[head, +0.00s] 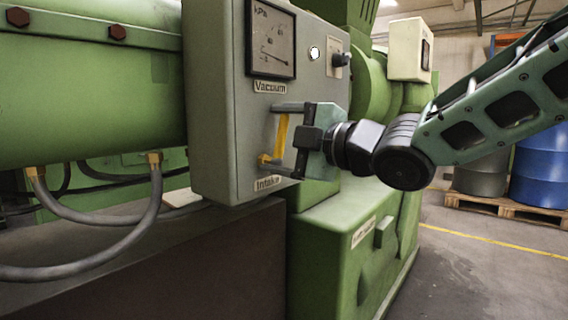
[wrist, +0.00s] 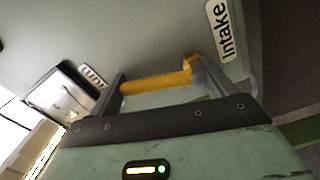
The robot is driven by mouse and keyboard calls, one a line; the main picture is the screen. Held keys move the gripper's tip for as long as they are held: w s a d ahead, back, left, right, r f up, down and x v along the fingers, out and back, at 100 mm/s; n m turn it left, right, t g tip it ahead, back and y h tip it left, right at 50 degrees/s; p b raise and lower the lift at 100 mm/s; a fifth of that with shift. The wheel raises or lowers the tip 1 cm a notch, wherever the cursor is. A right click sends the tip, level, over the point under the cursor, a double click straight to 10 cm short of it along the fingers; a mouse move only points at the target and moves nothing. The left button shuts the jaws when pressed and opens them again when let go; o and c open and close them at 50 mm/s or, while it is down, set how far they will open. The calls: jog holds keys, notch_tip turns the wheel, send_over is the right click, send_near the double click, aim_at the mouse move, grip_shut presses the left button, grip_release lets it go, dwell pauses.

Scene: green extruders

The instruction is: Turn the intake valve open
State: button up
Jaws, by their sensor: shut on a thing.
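The intake valve has a yellow lever (head: 282,135) on the front of the grey panel box, just above the "Intake" label (head: 268,182). In the head view the lever stands nearly upright from a brass pivot (head: 265,160) at its lower end. My gripper (head: 271,137) reaches in from the right, with one finger at the lever's upper end and the other by the pivot. It is shut on the lever lengthwise. In the wrist view the yellow lever (wrist: 155,83) spans between my two fingers, and the brass pivot (wrist: 191,63) shows beside the right-hand finger.
A vacuum gauge (head: 271,42) and a black knob (head: 341,59) sit above on the grey panel box (head: 222,130). Green machine housing (head: 335,235) lies below and behind. Grey hoses (head: 135,225) hang at left. Open floor (head: 470,270) is at right, before drums on a pallet.

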jog(key=shift+s+a+n+b, duration=0.2)
jog(key=shift+s+n+b, duration=0.05)
jog(key=shift+n+b, duration=0.6)
jog(key=shift+s+a+n+b, duration=0.15)
jog(key=shift+s+n+b, duration=0.05)
jog(key=shift+n+b, duration=0.65)
jog(key=shift+s, duration=0.1)
jog(key=o, duration=1.3)
jog(key=p+v, duration=0.7)
jog(key=v, duration=1)
jog(key=shift+s+d, duration=0.1)
jog(key=shift+s, duration=0.05)
